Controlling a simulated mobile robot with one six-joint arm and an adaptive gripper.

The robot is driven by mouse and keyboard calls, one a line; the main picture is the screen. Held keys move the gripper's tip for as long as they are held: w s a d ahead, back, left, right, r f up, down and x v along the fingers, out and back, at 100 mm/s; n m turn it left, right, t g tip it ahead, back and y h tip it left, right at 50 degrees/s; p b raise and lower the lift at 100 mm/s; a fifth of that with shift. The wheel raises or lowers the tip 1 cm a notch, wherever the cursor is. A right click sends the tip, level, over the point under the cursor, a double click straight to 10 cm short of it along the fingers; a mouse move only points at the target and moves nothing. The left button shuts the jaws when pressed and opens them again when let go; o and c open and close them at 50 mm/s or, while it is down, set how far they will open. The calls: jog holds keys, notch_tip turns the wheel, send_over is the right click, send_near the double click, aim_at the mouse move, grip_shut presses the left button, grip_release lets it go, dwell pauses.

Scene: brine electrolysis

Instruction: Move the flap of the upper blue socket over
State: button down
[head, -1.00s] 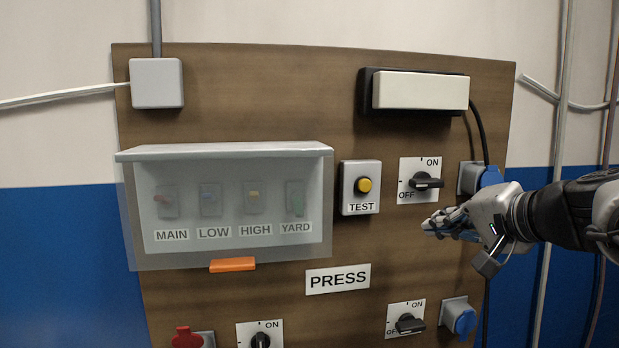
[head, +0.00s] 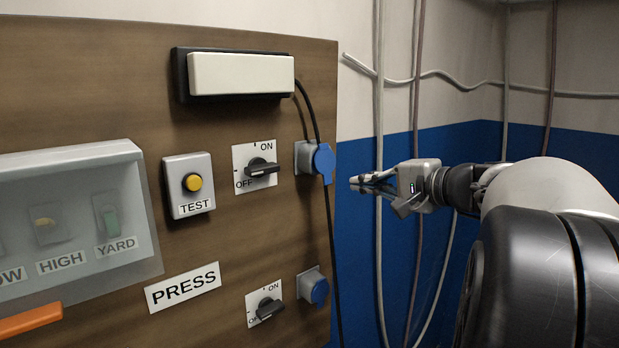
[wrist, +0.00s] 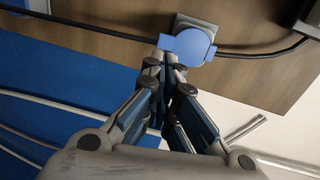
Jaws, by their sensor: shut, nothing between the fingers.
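The upper blue socket (head: 304,158) is a grey box on the right edge of the brown board, with a round blue flap (head: 324,160) on its front. In the wrist view the blue flap (wrist: 188,46) lies just beyond my fingertips, with the grey socket body behind it. My gripper (head: 354,184) is to the right of the flap and slightly lower in the head view, with a visible gap between them there. Its fingers are together and empty; they also show in the wrist view (wrist: 168,62). Whether the fingertips touch the flap cannot be told from the wrist view.
A black cable (head: 326,215) runs down beside the upper socket. A rotary switch (head: 262,168) is left of it, and a lower blue socket (head: 312,287) is below. Wall pipes (head: 379,120) run behind my gripper. A TEST button box (head: 188,186) stands further left.

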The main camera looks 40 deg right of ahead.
aim_at(326, 166)
jog(key=p+x, duration=0.1)
jog(key=x, duration=0.6)
jog(key=shift+a+f, duration=0.1)
jog(key=w+b, duration=0.1)
jog(key=b, duration=0.2)
jog(key=w+f+t+b, duration=0.1)
jog(key=b, duration=0.3)
jog(key=shift+a, duration=0.1)
dwell(0.4)
